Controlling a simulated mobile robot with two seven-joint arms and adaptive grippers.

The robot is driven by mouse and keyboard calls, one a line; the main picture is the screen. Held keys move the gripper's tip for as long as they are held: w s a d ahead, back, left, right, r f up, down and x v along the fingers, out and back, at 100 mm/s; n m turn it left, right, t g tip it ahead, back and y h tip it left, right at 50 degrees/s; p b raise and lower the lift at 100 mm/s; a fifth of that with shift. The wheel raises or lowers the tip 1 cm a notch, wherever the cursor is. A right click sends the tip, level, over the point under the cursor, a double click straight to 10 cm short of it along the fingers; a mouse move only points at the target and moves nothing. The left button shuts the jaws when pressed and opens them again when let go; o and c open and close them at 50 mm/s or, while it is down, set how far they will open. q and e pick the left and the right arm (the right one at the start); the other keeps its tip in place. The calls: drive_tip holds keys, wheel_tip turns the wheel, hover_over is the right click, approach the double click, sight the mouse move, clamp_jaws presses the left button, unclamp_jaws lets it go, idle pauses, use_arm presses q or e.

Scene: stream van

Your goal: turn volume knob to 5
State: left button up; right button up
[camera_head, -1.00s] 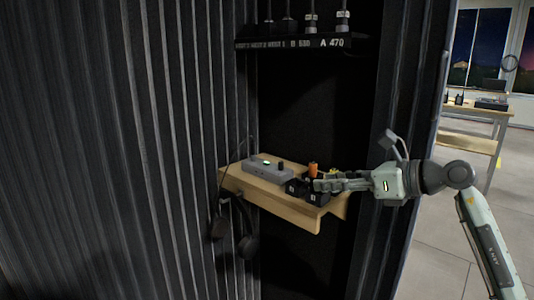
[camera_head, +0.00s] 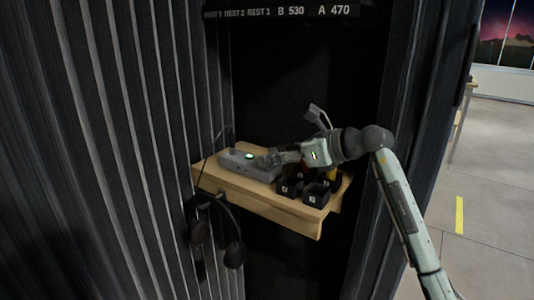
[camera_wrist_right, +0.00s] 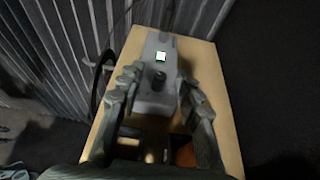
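The volume knob (camera_wrist_right: 159,79) is a small dark upright cylinder on a grey box (camera_wrist_right: 152,102), just below a lit green display (camera_wrist_right: 161,57). In the head view the grey box (camera_head: 237,163) lies on a wooden shelf, with its green display (camera_head: 249,156) lit. My right gripper (camera_head: 262,159) reaches over the box's right part. In the wrist view its two fingers (camera_wrist_right: 158,88) are apart on either side of the knob, with nothing between them touching visibly. The knob's setting is too small to read. My left gripper is not in view.
The wooden shelf (camera_head: 262,201) holds several small black containers (camera_head: 290,187) below my right gripper. A headset (camera_head: 233,250) hangs by the shelf's left side. Ribbed dark walls (camera_head: 120,120) enclose it, and a labelled black rack (camera_head: 290,14) is above.

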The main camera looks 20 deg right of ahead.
drive_tip(key=shift+x, duration=1.05)
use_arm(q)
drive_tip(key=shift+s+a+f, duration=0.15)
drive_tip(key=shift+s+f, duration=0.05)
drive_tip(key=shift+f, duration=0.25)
use_arm(e)
drive_tip(key=shift+c, duration=0.5)
clamp_jaws()
drive_tip(key=shift+h, duration=0.3)
